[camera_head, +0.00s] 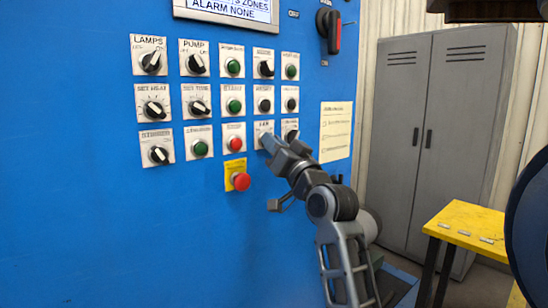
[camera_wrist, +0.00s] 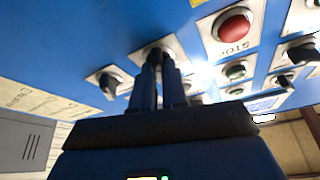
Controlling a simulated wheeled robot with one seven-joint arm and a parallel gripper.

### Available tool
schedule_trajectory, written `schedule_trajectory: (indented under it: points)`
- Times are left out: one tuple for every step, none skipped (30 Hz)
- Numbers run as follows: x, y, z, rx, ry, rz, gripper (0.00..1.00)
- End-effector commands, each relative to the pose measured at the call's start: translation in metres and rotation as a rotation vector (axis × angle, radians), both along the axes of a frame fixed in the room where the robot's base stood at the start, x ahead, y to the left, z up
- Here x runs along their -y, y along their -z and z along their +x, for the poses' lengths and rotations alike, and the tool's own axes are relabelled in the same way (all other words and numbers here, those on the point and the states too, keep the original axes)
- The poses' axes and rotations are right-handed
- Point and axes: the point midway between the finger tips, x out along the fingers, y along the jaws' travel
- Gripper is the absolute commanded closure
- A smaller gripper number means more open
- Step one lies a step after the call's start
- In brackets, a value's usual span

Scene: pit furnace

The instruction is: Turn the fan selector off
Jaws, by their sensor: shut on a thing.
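The fan selector's white label plate (camera_head: 264,127) shows in the head view, in the lower row of the blue panel, right of the red stop button. My gripper (camera_head: 270,142) covers its knob there. In the wrist view the selector (camera_wrist: 153,56) is a black knob on a white plate. My gripper's two dark fingers (camera_wrist: 158,75) are shut on this knob. The fingertips hide most of it, so I cannot tell which way its pointer faces.
A red stop button (camera_wrist: 232,26) and another black selector (camera_wrist: 108,82) flank the fan selector closely. A red emergency button (camera_head: 241,181) on a yellow plate sits below left. A grey locker (camera_head: 425,130) and yellow table (camera_head: 465,222) stand to the right.

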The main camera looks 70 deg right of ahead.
Motion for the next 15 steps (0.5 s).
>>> schedule_trajectory:
  points:
    - [0.0007, 0.0082, -0.0009, -0.016, 0.002, -0.036, 1.00]
    - [0.0006, 0.0080, -0.0009, -0.027, 0.001, -0.059, 1.00]
    - [0.0008, 0.0087, -0.0010, -0.046, 0.002, -0.089, 1.00]
    - [0.0008, 0.0083, -0.0011, -0.060, 0.002, -0.113, 1.00]
    - [0.0010, 0.0086, -0.0013, -0.076, 0.002, -0.137, 1.00]
    - [0.0012, 0.0082, -0.0016, -0.097, 0.003, -0.172, 1.00]
    - [0.0011, 0.0080, -0.0016, -0.111, 0.002, -0.195, 1.00]
    - [0.0013, 0.0078, -0.0016, -0.127, 0.003, -0.220, 1.00]
    - [0.0011, 0.0076, -0.0016, -0.147, 0.002, -0.252, 1.00]
    - [0.0013, 0.0072, -0.0017, -0.162, 0.003, -0.276, 1.00]
    - [0.0014, 0.0074, -0.0017, -0.177, 0.002, -0.300, 1.00]
    - [0.0017, 0.0068, -0.0020, -0.196, 0.003, -0.332, 1.00]
    - [0.0016, 0.0069, -0.0018, -0.212, 0.001, -0.357, 1.00]
    - [0.0017, 0.0063, -0.0017, -0.227, 0.002, -0.380, 1.00]
    - [0.0017, 0.0063, -0.0017, -0.246, 0.002, -0.410, 1.00]
